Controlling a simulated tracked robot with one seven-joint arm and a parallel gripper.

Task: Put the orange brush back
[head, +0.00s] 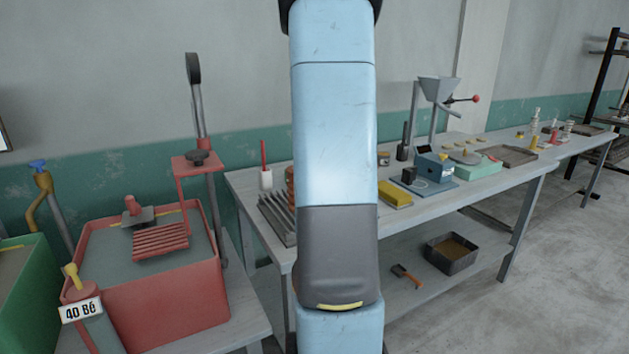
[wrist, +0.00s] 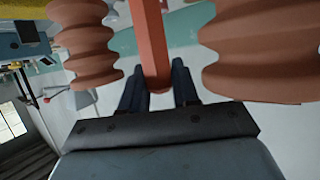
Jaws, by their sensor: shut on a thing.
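My gripper (wrist: 158,75) shows in the wrist view with its two dark fingers on either side of an orange six-sided handle (wrist: 152,35). It is shut on this handle, which I take to be the orange brush's. The handle's rounded end sits between the fingers, and its other end runs out of the top of the picture. No bristles show. In the head view my arm hides the gripper and what it holds.
Ribbed clay pieces flank the handle in the wrist view, one left (wrist: 85,45) and one right (wrist: 265,50). The long table (head: 425,205) carries a ridged rack (head: 277,217), a yellow block (head: 396,193) and a blue box (head: 433,167). An orange-handled tool (head: 407,274) lies on the lower shelf.

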